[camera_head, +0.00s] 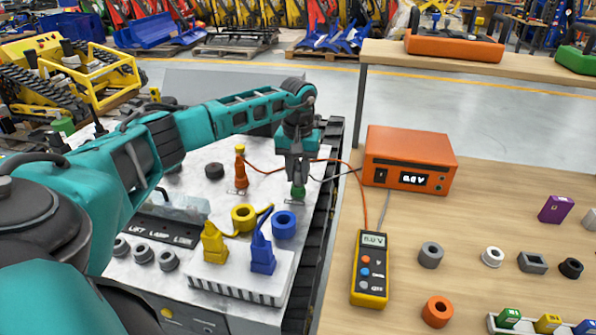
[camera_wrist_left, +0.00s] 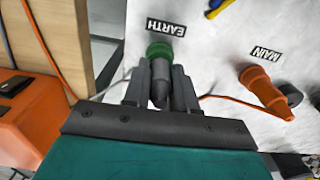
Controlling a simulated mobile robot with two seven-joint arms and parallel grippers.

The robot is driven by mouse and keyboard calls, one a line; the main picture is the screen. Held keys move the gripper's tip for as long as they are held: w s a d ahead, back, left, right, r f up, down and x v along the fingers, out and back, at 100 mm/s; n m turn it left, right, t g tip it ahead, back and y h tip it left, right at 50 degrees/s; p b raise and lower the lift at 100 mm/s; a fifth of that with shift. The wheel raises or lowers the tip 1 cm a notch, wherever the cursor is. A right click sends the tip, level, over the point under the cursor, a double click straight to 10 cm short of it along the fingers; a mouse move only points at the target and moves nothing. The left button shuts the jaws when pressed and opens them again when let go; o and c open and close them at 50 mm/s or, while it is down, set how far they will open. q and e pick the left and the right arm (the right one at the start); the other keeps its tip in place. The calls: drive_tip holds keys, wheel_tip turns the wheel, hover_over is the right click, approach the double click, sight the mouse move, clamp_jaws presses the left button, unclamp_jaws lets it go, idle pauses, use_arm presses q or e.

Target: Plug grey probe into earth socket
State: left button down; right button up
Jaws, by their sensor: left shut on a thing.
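My left gripper (camera_head: 297,172) is over the far right part of the white panel (camera_head: 205,185), shut on the grey probe (camera_wrist_left: 159,86). The probe is between the two fingers in the left wrist view. The green earth socket (camera_head: 298,192) is directly below the gripper; it also shows in the left wrist view (camera_wrist_left: 160,50), beside the EARTH label (camera_wrist_left: 166,27). The probe's end meets or overlaps the green socket there; I cannot tell how deep it sits. An orange probe (camera_head: 240,172) stands on the panel by the MAIN label (camera_wrist_left: 265,54). My right gripper is not in view.
Thin cables run to an orange supply box (camera_head: 412,160) on the wooden table at right. A yellow meter (camera_head: 370,268) lies nearer. Yellow (camera_head: 214,243) and blue (camera_head: 262,252) plugs stand near the panel's front. Loose rings lie on the table.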

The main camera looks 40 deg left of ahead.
use_arm(q)
drive_tip(key=shift+f, duration=0.35)
drive_tip(key=c, duration=0.8)
unclamp_jaws()
wheel_tip(320, 180, up, 13)
drive_tip(key=shift+f+p, duration=0.1)
drive_tip(key=shift+p, duration=0.3)
